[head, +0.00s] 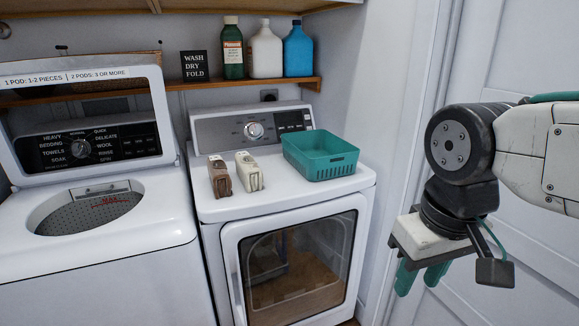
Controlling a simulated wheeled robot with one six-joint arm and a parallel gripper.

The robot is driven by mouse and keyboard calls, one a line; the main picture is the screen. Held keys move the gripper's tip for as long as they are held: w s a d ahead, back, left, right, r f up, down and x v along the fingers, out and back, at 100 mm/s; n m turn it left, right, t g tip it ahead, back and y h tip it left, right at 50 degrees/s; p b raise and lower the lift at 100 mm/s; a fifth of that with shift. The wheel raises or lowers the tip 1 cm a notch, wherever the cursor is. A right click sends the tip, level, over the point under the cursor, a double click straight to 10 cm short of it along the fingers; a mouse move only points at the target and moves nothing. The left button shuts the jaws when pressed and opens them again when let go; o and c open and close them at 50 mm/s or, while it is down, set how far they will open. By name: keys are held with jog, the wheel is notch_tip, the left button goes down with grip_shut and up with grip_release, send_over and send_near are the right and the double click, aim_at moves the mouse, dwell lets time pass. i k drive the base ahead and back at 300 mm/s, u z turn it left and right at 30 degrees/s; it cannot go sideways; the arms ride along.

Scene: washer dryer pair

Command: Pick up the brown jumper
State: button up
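A small brown folded item (220,177), which looks like the brown jumper, stands on the front left of the dryer top (215,208). It has a pale patch on its upper end. A similar cream item (249,172) stands just to its right, with a narrow gap between them. My gripper (421,278) hangs to the right of the dryer, well apart from the brown item. Its two teal fingers point down with a gap between them, and nothing shows between them.
A teal basket (321,154) sits on the dryer's right side. The washer (120,250) at left has its lid (84,112) raised. A shelf (200,86) above holds bottles and a sign. The dryer top's front middle is clear.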

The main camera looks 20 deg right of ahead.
aim_at(220, 179)
jog(key=z, duration=0.2)
jog(key=i, duration=1.5)
